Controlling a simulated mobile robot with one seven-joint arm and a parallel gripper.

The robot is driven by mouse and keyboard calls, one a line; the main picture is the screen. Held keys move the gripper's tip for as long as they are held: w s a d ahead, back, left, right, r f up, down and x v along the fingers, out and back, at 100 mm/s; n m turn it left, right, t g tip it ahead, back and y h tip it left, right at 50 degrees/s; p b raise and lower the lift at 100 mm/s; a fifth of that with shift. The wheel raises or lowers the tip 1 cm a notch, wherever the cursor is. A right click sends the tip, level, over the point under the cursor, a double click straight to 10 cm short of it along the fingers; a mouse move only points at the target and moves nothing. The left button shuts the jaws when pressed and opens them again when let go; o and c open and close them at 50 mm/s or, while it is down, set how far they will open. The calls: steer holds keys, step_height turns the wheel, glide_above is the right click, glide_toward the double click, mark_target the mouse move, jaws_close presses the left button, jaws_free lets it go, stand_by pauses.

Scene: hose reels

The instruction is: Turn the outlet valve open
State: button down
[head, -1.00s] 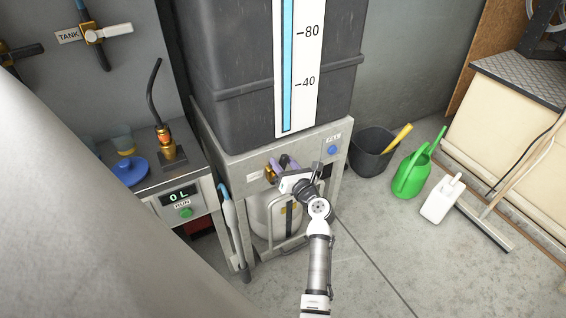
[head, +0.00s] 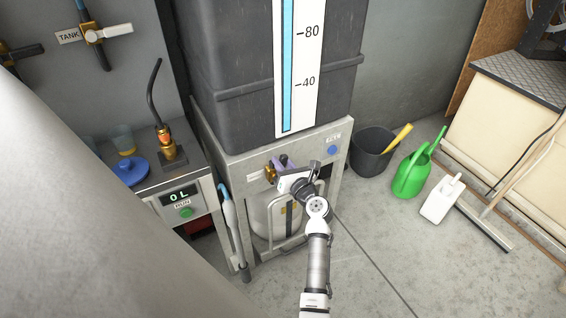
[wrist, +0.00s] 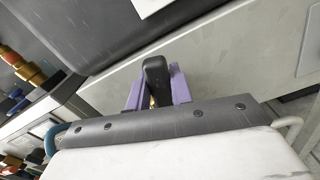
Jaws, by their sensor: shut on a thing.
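The outlet valve's brass body (head: 270,173) sits on the front of the grey stand, below the dark tank, in the head view. My gripper (head: 282,162) reaches in from the right, and its purple fingers are at the valve. In the wrist view, the valve's black handle (wrist: 156,77) stands between the two purple fingers of my gripper (wrist: 157,88). The gripper is shut on this handle. A sliver of brass shows below the handle. Most of the valve body is hidden by my gripper in the wrist view.
A pale container (head: 270,220) stands under the valve inside a metal frame. A black bucket (head: 371,155), green watering can (head: 410,175) and white jug (head: 441,200) stand on the floor to the right.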

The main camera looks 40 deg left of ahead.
steer(key=shift+s+a+n+p, duration=0.2)
steer(key=shift+s+n, duration=0.25)
steer(key=shift+n, duration=0.35)
steer(key=shift+s+a+n+p, duration=0.1)
steer(key=shift+s+a+n, duration=0.1)
steer(key=shift+s+n, duration=0.45)
steer(key=shift+w, duration=0.2)
steer(key=c, duration=1.2)
jaws_free()
steer(key=shift+r, duration=0.1)
steer(key=shift+c, duration=0.2)
steer(key=b+v, duration=0.1)
steer(key=v, duration=1.3)
steer(key=shift+a, duration=0.1)
